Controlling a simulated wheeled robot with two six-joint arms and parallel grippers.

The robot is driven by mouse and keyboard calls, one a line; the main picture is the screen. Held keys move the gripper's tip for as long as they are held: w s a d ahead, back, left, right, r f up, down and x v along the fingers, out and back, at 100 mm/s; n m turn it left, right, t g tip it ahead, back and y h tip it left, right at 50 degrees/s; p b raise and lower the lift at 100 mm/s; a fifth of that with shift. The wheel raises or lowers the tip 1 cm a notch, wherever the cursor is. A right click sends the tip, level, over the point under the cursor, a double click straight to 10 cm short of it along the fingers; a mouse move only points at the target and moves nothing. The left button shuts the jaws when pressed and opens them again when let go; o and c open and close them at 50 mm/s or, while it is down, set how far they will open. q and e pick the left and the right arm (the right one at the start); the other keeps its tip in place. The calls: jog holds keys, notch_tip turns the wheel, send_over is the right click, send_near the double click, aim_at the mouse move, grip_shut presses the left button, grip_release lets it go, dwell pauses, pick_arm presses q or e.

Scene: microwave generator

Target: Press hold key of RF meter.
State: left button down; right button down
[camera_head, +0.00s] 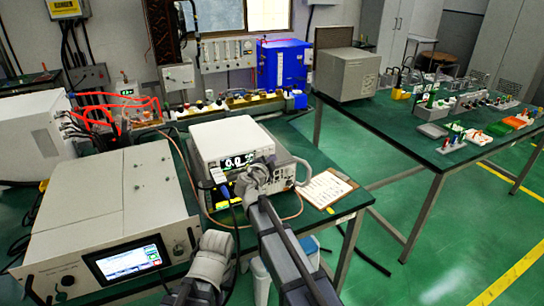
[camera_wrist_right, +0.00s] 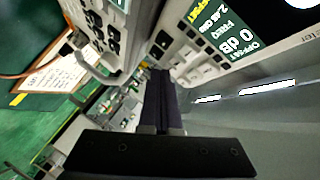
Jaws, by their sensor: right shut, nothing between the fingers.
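The RF meter (camera_head: 222,139) is a white box with a lit display reading about 0.0, on the green bench in the head view. My right gripper (camera_head: 226,189) is in front of its face and partly covers its lower front. In the right wrist view the meter's screen (camera_wrist_right: 228,28) shows frequency and offset text, with small dark keys beside it. The shut black fingers of my right gripper (camera_wrist_right: 160,78) point at the panel near these keys. I cannot tell whether they touch, or which key is the hold key. My left gripper (camera_head: 188,291) is low in the head view; its fingers are not clear.
The meter sits on another instrument (camera_head: 283,175) with a handle and panel controls. A large generator with a touchscreen (camera_head: 128,260) stands at left. A clipboard (camera_head: 326,188) lies to the right. A cable hangs in front of the meter.

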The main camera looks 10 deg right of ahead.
jog(key=shift+s, duration=0.1)
jog(key=shift+s+d, duration=0.2)
jog(key=shift+s, duration=0.45)
jog(key=s, duration=0.2)
jog(key=s+d, duration=0.1)
jog(key=s, duration=0.2)
jog(key=shift+d, duration=0.15)
dwell(0.4)
dwell(0.5)
